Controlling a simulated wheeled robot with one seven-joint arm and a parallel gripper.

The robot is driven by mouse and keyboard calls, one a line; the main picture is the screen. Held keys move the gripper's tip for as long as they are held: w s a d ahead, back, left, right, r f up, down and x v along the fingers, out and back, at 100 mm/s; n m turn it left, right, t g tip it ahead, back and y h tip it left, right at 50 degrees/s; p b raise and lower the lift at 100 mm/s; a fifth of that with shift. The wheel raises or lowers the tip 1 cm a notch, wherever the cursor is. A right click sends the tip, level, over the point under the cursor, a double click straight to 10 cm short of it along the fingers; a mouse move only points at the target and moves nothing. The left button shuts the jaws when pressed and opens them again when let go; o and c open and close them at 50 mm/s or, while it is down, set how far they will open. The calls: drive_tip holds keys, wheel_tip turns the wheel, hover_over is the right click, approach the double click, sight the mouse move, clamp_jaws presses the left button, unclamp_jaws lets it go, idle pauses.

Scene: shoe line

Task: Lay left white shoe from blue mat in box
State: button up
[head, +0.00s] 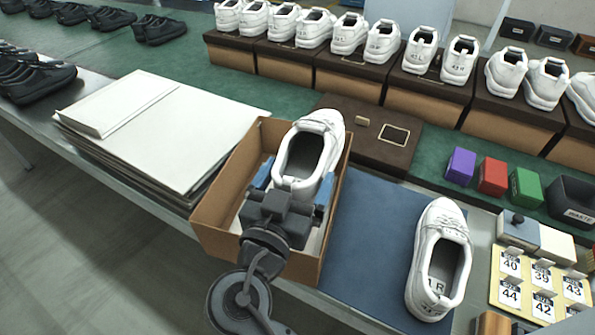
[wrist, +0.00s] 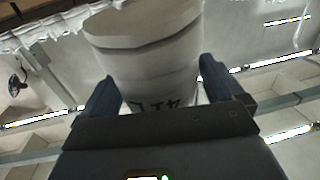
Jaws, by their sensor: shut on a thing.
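A white shoe (head: 318,130) is in my gripper (head: 290,195), held by its heel end over the open brown box (head: 222,183). Its toe points up and away toward the box's far right corner, and it looks tilted. In the wrist view the white shoe (wrist: 145,50) sits between the two blue fingers of my gripper (wrist: 165,92). Whether the shoe touches the box floor is hidden. The other white shoe (head: 440,260), marked R, stands on the blue mat (head: 365,240) right of the box.
A dark brown lid (head: 370,155) lies behind the box. A stack of white sheets (head: 165,125) is to the left. Purple, red and green blocks (head: 492,176), a waste bin (head: 573,198) and size cards (head: 540,285) are at the right. Boxes topped with white shoes line the back.

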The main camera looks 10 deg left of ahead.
wheel_tip(320, 180, down, 2)
drive_tip(key=shift+b, duration=0.5)
wheel_tip(320, 180, down, 5)
drive_tip(key=b, duration=0.6)
drive_tip(key=shift+f, duration=0.1)
drive_tip(key=f+b, duration=0.4)
drive_tip(key=b, duration=0.1)
drive_tip(key=shift+s+d+f, duration=0.15)
drive_tip(key=shift+s+f, duration=0.1)
drive_tip(key=shift+f, duration=0.1)
drive_tip(key=shift+f+b, duration=1)
drive_tip(key=shift+b, duration=0.05)
drive_tip(key=shift+w+d+f+b, duration=0.1)
drive_tip(key=shift+f+b, duration=0.35)
drive_tip(key=o, duration=0.9)
drive_tip(key=shift+o, duration=0.2)
drive_tip(key=shift+m+t+h, duration=0.3)
drive_tip(key=shift+m+t, duration=0.2)
drive_tip(key=s+r, duration=0.4)
drive_tip(key=s+a+r, duration=0.1)
drive_tip(key=s+r, duration=0.1)
drive_tip(key=s, duration=0.1)
drive_tip(key=shift+s+r+b, duration=0.1)
drive_tip(key=shift+r+b, duration=0.1)
drive_tip(key=shift+b, duration=0.1)
drive_tip(key=shift+s+a+r, duration=0.2)
drive_tip(key=shift+s+r, duration=0.15)
drive_tip(key=shift+r, duration=0.2)
